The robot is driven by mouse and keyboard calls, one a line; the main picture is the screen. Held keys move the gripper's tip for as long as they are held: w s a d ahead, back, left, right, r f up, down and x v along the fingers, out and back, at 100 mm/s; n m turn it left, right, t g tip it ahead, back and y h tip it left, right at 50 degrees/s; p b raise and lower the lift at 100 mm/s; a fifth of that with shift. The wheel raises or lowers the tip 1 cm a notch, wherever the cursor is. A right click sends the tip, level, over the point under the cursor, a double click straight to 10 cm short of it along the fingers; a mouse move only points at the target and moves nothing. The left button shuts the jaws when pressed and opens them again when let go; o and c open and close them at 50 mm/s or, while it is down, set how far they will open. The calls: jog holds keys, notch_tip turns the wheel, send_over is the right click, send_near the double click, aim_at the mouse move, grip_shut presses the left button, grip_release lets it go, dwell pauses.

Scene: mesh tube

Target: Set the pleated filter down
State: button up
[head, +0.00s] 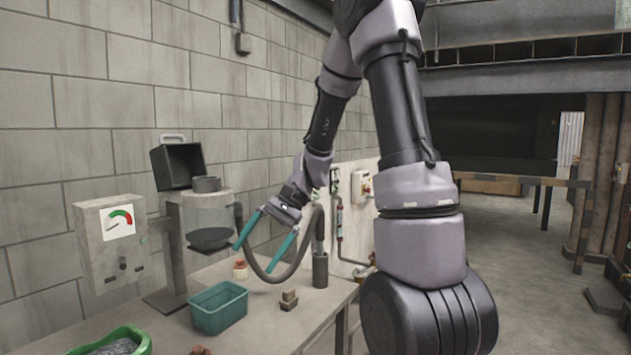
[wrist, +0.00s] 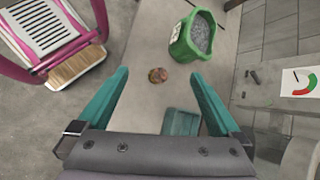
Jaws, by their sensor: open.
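My gripper (head: 252,260) hangs above the workbench with its two teal fingers spread wide and nothing between them. It also shows open in the wrist view (wrist: 158,74). I cannot tell for certain which thing is the pleated filter. A small red and cream piece (head: 240,269) stands on the bench near the wall, behind the fingers in the head view. A small reddish-brown round piece (wrist: 157,75) lies on the bench, seen between the fingertips in the wrist view but well below them. It shows partly at the lower edge of the head view (head: 200,350).
A teal bin (head: 220,306) and a green tub of grey granules (head: 112,345) stand on the bench (head: 172,325). Brown blocks (head: 289,300) sit right of the bin. A dark hose (head: 313,240) loops by the fingers.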

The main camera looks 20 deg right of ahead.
jog(key=s+d+r+n+t+h, duration=0.1)
jog(key=s+d+r+t+h, duration=0.1)
jog(key=s+d+r+t, duration=0.1)
jog(key=s+d+r+n+t+h, duration=0.1)
jog(key=s+d+r+t+h, duration=0.1)
jog(key=s+r, duration=0.3)
jog(key=s+d+r+n+t+h, duration=0.1)
jog(key=s+d+r+t+h, duration=0.1)
jog(key=r, duration=0.6)
jog(key=shift+s+d+r+t, duration=0.4)
jog(key=shift+s+d+t, duration=0.5)
jog(key=shift+t, duration=0.2)
